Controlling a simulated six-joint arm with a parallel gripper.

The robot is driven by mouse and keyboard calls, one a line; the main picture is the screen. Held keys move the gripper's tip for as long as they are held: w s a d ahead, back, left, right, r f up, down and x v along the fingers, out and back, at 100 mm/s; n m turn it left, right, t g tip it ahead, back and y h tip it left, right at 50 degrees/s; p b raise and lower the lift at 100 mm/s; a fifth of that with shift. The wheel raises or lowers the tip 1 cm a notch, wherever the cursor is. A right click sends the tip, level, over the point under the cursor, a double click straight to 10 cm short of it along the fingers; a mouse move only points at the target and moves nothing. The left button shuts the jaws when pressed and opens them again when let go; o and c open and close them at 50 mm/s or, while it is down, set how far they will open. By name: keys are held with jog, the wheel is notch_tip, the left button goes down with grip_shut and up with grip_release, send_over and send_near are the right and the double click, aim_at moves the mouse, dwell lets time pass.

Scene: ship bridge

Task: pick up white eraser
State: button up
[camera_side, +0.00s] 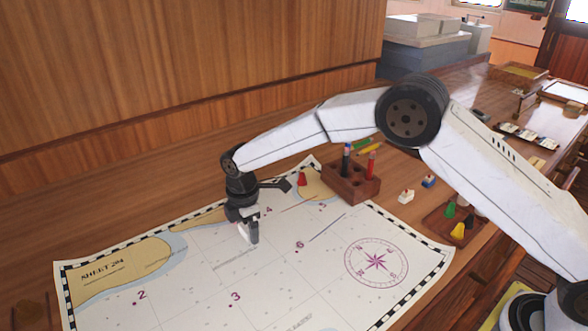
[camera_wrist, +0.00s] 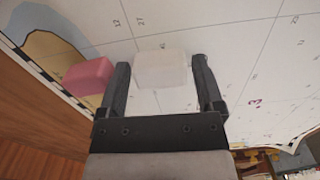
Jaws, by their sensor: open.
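The white eraser (camera_wrist: 162,70) is a pale block on the chart in the wrist view. It sits between the two dark fingers of my gripper (camera_wrist: 161,64), with a narrow gap visible on each side. My gripper is open around it. In the side view my gripper (camera_side: 250,238) points down, low over the middle of the chart (camera_side: 190,290). There the eraser cannot be told apart clearly from the pale parts at the fingertips.
A pink block (camera_wrist: 88,77) lies just left of the left finger in the wrist view. In the side view a wooden pen rack (camera_side: 350,187) and a red piece (camera_side: 302,179) stand to the right. A small white piece (camera_side: 406,196) and a tray of coloured pieces (camera_side: 440,226) lie farther right.

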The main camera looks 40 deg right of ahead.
aim_at(247, 226)
dwell(0.4)
jog(key=c, duration=1)
jog(key=shift+r, duration=0.15)
jog(key=shift+r, duration=1.45)
jog(key=shift+s+d+r, duration=0.7)
jog(key=shift+s+r, duration=0.9)
jog(key=shift+s, duration=0.6)
jog(key=shift+s+d+r, duration=0.65)
jog(key=shift+s+r, duration=1)
jog(key=shift+s, duration=0.6)
jog(key=shift+s+d+r, duration=0.7)
jog(key=shift+s+r, duration=0.9)
jog(key=shift+s, duration=0.6)
